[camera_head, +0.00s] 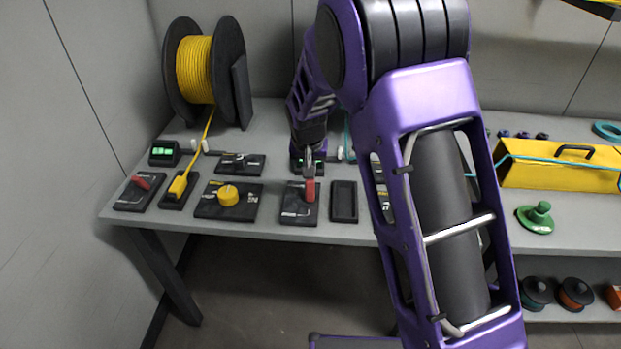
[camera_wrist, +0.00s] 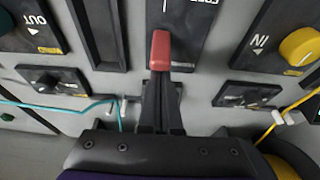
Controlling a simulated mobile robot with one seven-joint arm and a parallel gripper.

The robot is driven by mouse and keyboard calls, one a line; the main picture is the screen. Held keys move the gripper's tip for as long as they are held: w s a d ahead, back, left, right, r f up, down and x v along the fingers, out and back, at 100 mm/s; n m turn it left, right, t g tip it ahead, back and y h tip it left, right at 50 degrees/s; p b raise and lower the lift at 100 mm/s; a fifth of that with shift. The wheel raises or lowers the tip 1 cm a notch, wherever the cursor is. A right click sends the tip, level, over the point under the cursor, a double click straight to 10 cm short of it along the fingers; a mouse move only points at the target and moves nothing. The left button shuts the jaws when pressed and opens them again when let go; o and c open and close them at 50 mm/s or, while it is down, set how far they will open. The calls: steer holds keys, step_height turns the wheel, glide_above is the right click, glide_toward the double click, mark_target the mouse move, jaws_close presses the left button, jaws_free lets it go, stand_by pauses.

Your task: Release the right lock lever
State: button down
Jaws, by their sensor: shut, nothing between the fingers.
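The right lock lever is a red handle (camera_head: 310,191) on a dark panel (camera_head: 299,214) near the table's front edge. It stands up from its panel in the head view. My gripper (camera_head: 308,168) is shut and empty, pointing down just behind the lever. In the wrist view the red lever (camera_wrist: 160,49) lies straight ahead of my closed fingertips (camera_wrist: 160,84), which overlap its near end. I cannot tell whether they touch it. A second red lever (camera_head: 141,182) sits on the far-left panel.
A yellow knob (camera_head: 229,195) and a yellow cable plug (camera_head: 179,186) stand to the left. A dark empty tray (camera_head: 344,203) is just right of the lever panel. A cable spool (camera_head: 206,72) stands behind. My arm hides part of the table's right side.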

steer(key=shift+s+f+t, duration=0.1)
steer(key=shift+s+t, duration=0.2)
steer(key=shift+s, duration=0.25)
steer(key=shift+r, duration=0.2)
steer(key=shift+w+r+p, duration=0.1)
steer(key=shift+r+p, duration=0.3)
steer(key=shift+r, duration=0.4)
